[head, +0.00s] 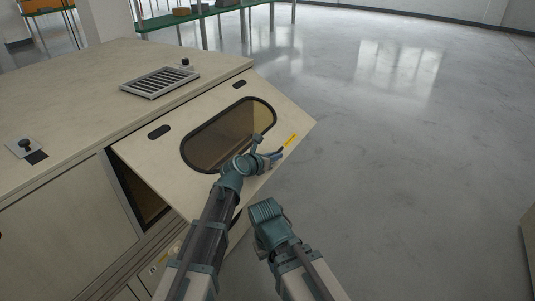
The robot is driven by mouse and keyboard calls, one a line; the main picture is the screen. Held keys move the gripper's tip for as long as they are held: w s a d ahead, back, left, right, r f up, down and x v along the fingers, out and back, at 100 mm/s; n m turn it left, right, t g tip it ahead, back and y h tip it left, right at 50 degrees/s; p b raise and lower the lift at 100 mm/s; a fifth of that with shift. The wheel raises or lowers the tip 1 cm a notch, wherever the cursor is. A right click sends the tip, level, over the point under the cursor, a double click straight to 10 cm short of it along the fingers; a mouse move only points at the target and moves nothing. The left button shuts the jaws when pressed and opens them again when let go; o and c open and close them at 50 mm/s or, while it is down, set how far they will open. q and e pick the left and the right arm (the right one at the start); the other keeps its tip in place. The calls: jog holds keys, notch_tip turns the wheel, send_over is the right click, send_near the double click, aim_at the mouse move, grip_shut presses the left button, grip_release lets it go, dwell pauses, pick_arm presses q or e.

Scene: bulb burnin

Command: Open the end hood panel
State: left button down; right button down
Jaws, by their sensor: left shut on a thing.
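The end hood panel (285,116) is a beige panel with a rounded dark-framed window (215,140) and a yellow label near its outer edge. It is tilted outward from the cabinet, and a dark gap shows along its left side. My left gripper (272,156) is at the panel's outer lower part, below the label, shut on the panel's handle, which is mostly hidden by the gripper. My right arm is folded low in front of the panel; its wrist (267,213) shows, but its fingers cannot be made out.
The beige cabinet (75,75) fills the left, with a vent grille (160,82) and a black knob (25,145) on top. A green-topped table (160,22) stands at the back.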

pick_arm(q)
jog(key=shift+s+d+r+p, duration=0.2)
jog(key=shift+r+p, duration=0.35)
jog(key=shift+r, duration=0.2)
jog(key=shift+s+d+r+p, duration=0.1)
jog(key=shift+d+r+p, duration=0.15)
jog(key=shift+r+p, duration=0.45)
jog(key=shift+s+d+r+p, duration=0.2)
jog(key=shift+r+p, duration=0.25)
jog(key=shift+r, duration=0.4)
jog(key=c, duration=0.9)
grip_release()
jog(key=shift+a, duration=0.1)
jog(key=p+v, duration=0.5)
jog(key=v, duration=0.8)
jog(key=shift+s+a+r, duration=0.2)
jog(key=shift+s, duration=0.05)
